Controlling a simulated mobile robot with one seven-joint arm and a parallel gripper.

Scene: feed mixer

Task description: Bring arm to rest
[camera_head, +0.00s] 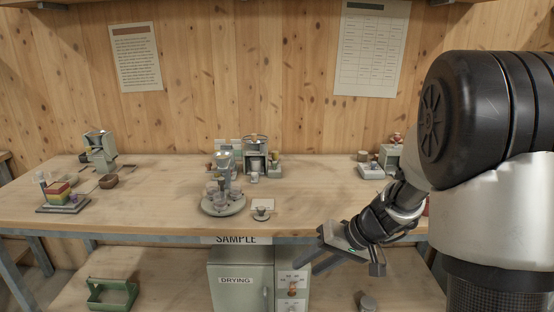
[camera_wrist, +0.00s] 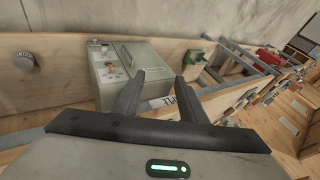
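My arm comes in from the right in the head view, its large links over the right end of the workbench (camera_head: 120,205). My gripper (camera_head: 345,266) hangs in front of the bench's front edge, to the right of the grey drying cabinet (camera_head: 238,284). In the wrist view the two dark fingers of my gripper (camera_wrist: 160,76) stand apart with nothing between them. The cabinet also shows beyond the fingers in the wrist view (camera_wrist: 150,65), apart from them.
A round stand with cups (camera_head: 223,205) is mid-bench. A green carrier (camera_head: 112,293) is on the lower shelf, also in the wrist view (camera_wrist: 192,68). A small grey container (camera_head: 367,302) stands below my gripper.

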